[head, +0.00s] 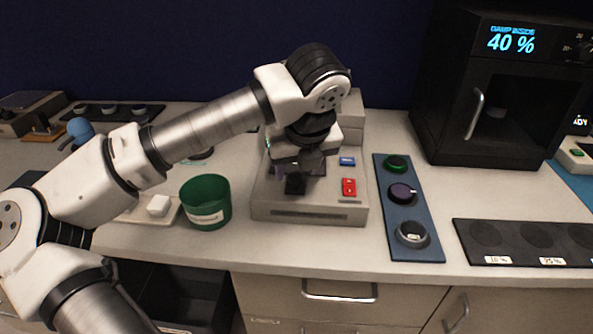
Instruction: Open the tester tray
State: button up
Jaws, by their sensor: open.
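The tester appears to be the beige machine (262,198) in the middle of the counter, with a taller block at its back. It has a blue button (347,161), red buttons (349,187) and a dark horizontal slot on its front face (310,213). No tray stands out from the front; I cannot tell whether the slot is the tray. My gripper (296,184) is open and points down over the left part of the machine's top. My wrist and fingers hide that part, and I cannot tell whether the fingers touch it.
A green cup (206,201) stands close left of the machine. A blue panel with several round items (391,222) lies to the right, beside a black labelled mat (471,259). A black cabinet (430,110) stands at the back right. A drawer handle (340,297) is below the counter.

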jog(key=b+v, duration=0.1)
jog(key=v, duration=1.1)
jog(key=shift+s+d, duration=0.1)
